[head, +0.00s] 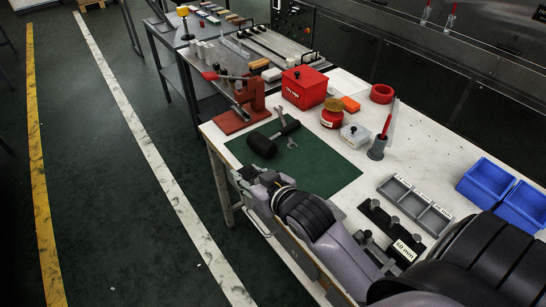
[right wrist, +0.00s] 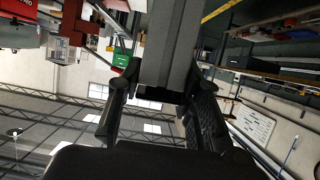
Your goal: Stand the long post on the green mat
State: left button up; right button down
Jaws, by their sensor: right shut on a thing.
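The green mat (head: 335,172) lies on the white table's near left part. My right gripper (head: 254,187) is at the table's near edge, just beyond the mat's near corner. In the right wrist view, its two dark fingers (right wrist: 163,78) are shut on a grey, flat-sided post (right wrist: 168,38). The post runs out of the top of that view, so its far end is hidden. In the head view I cannot clearly tell the post from the gripper. My left gripper is not in view.
A red press (head: 240,112), a red box (head: 304,87) and a red jar (head: 331,113) stand beyond the mat. A rack labelled 60 mm (head: 380,216), a grey tray (head: 414,205) and blue bins (head: 486,183) are to the right. The mat's right part is bare.

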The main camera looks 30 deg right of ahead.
jog(key=w+d+r, duration=1.3)
jog(key=d, duration=0.3)
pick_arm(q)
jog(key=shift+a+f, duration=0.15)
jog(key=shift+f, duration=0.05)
pick_arm(e)
notch_tip(320, 180, down, 20)
jog(key=shift+s+r, duration=0.15)
jog(key=shift+d, duration=0.1)
jog(key=c, duration=1.1)
grip_release()
